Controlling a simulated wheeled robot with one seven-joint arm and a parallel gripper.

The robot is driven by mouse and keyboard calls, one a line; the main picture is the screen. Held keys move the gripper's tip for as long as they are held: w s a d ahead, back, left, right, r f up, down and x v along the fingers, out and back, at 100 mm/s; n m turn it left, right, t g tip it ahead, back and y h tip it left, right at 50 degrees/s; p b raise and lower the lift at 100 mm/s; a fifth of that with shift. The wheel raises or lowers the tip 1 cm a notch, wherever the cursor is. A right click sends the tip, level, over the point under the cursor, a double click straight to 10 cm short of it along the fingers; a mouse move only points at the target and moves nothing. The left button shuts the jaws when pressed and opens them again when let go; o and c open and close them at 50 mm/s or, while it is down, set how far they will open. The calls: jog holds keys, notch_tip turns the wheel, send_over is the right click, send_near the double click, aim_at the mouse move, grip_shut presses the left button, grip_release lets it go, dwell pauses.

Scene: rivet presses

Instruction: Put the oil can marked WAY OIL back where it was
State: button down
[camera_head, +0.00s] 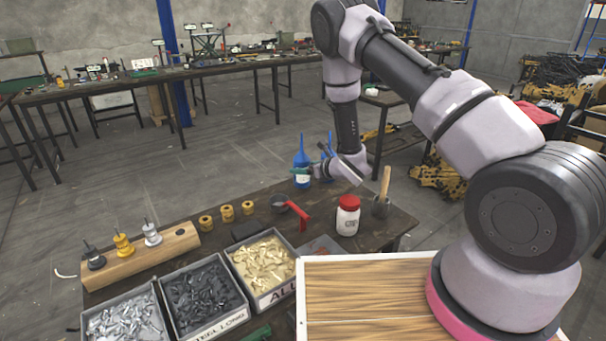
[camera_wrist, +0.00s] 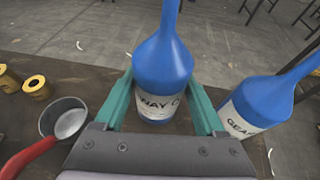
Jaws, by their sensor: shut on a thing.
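The WAY OIL can (camera_wrist: 162,65) is a blue can with a long spout and a white label, upright between the two green fingers of my gripper (camera_wrist: 162,100) in the wrist view. My gripper is shut on it. In the head view the can (camera_head: 301,160) stands at the far edge of the work table, and my gripper (camera_head: 304,172) reaches it from the right. I cannot tell whether its base touches the table. A second blue can with a label starting GEA (camera_wrist: 262,100) stands just right of it, partly hidden by my arm in the head view.
A small pot with a red handle (camera_wrist: 66,122) is left of my gripper. Several yellow spools (camera_head: 227,213), a red-lidded white jar (camera_head: 348,216) and a dark cup with a wooden-handled tool (camera_head: 381,205) stand nearby. Bins of rivets (camera_head: 206,298) fill the near side.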

jog(key=shift+f, duration=0.95)
grip_release()
jog(key=shift+f, duration=0.15)
